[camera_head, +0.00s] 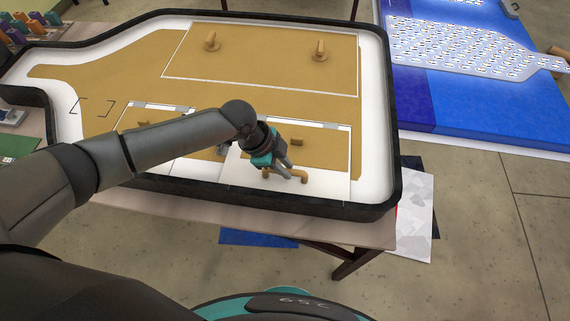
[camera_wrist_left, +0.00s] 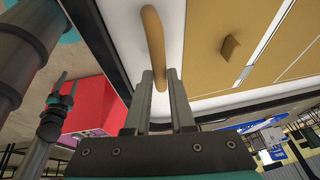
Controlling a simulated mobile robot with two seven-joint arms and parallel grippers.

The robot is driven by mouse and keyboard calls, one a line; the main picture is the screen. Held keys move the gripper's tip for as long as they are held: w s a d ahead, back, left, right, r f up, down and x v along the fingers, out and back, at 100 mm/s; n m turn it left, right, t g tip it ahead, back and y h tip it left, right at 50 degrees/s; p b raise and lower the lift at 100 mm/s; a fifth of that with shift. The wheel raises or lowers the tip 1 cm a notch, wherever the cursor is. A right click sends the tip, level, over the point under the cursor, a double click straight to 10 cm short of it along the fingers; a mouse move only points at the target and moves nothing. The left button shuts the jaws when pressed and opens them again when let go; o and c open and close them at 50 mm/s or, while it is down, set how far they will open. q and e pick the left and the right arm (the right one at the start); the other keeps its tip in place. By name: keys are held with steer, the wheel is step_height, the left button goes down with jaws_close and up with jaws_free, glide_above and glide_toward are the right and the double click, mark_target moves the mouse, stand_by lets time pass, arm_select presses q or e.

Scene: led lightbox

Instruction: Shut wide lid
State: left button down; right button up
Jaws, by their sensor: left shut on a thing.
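The lightbox (camera_head: 392,120) is a black-rimmed case with a tan wooden top and white glowing areas. A wide rectangular panel (camera_head: 270,65) with a white outline and two wooden knobs (camera_head: 320,50) lies flat at its far side. Two smaller panels lie near the front edge. In the left wrist view the handle (camera_wrist_left: 152,35) runs in between the two fingers (camera_wrist_left: 160,90). The arm hides part of the front panels. I cannot tell which panel is the wide lid.
A small wooden block (camera_head: 297,142) sits on the front right panel. A blue board with a patterned glowing panel (camera_head: 465,48) stands to the right. Coloured items (camera_head: 30,28) stand at the far left. Bare floor shows at the lower right.

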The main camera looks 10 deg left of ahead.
arm_select(q)
steer(key=shift+w+r, duration=0.1)
steer(key=shift+s+f+b, duration=0.3)
steer(key=shift+f, duration=0.6)
steer(key=shift+s, duration=0.1)
steer(key=c, duration=0.8)
jaws_free()
steer(key=shift+o, duration=0.2)
steer(key=p+v, duration=0.1)
steer(key=v, duration=1.4)
steer(key=shift+r+p, duration=0.15)
steer(key=shift+p, duration=0.25)
steer(key=shift+d, duration=0.1)
